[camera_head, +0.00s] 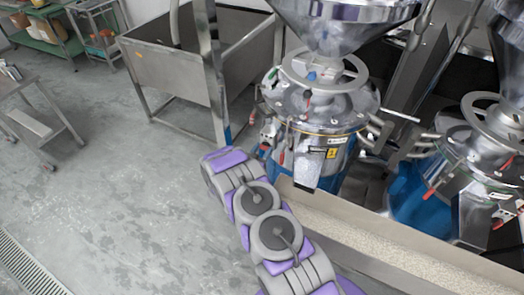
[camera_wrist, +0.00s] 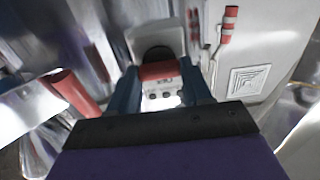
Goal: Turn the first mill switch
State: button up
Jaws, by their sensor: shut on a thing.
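The first mill (camera_head: 330,112) is a shiny steel drum with a funnel on top, at the upper middle of the head view. In the wrist view, a pale switch box (camera_wrist: 155,40) with a dark round part and a red piece (camera_wrist: 157,72) lies straight ahead. My gripper (camera_wrist: 163,86) has its two dark blue fingers on either side of the red piece and is shut on the switch. In the head view, my arm reaches to the left side of the mill. The fingertips and switch are too small there to make out.
A second mill (camera_head: 482,150) stands at the right. A long trough (camera_head: 400,262) with pale grains runs below the mills. A steel sink (camera_head: 165,62) is behind at the left. In the wrist view, a red handle (camera_wrist: 74,92) is left of the fingers. The left floor is open.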

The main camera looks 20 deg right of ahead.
jog(key=shift+c, duration=1.4)
jog(key=shift+a, duration=0.1)
jog(key=shift+n, duration=0.3)
jog(key=n, duration=0.1)
jog(key=n+p, duration=0.1)
jog(key=n, duration=0.1)
jog(key=shift+w+r+n, duration=0.15)
jog(key=shift+n, duration=0.15)
jog(key=n+p, duration=0.1)
jog(key=n, duration=0.3)
jog(key=shift+a+n, duration=0.15)
jog(key=shift+n, duration=0.15)
jog(key=n, duration=0.2)
jog(key=n+p, duration=0.1)
jog(key=n, duration=0.1)
jog(key=shift+w+f+n, duration=0.1)
jog(key=shift+f+n, duration=0.1)
jog(key=shift+n, duration=0.1)
jog(key=shift+a+f+n, duration=0.1)
jog(key=shift+n, duration=2.2)
